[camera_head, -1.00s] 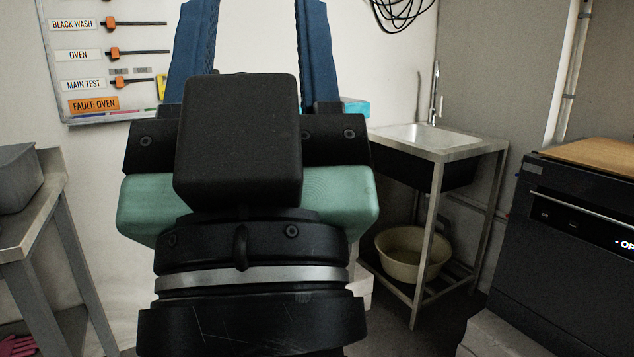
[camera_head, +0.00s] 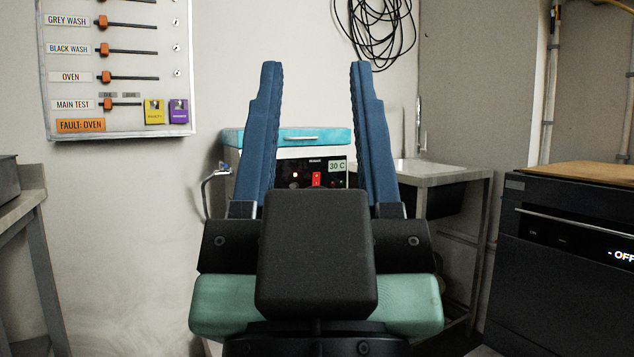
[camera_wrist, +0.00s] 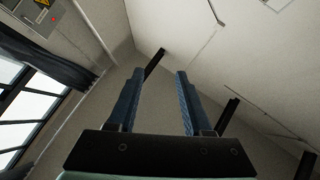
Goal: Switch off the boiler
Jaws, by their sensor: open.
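The boiler (camera_head: 300,151) is a box with a turquoise lid against the back wall. Its dark front panel (camera_head: 340,181) carries a red switch (camera_head: 316,179), a small lit red light and a "30 C" label. The panel shows between my gripper's fingers; whether the switch is on or off cannot be told. My gripper (camera_head: 313,68) is open and empty, its two blue fingers pointing up in front of the boiler, apart from the switch. The fingers and wrist hide the boiler's sides and lower part. In the wrist view my gripper (camera_wrist: 158,75) points toward the ceiling and walls; the boiler is not visible there.
A slider board (camera_head: 120,120) with a "FAULT: OVEN" label hangs at left. A metal sink table (camera_head: 440,172) stands right of the boiler. A black oven (camera_head: 565,215) showing "OFF" is at far right. A metal table (camera_head: 28,208) stands at left. Cables hang above.

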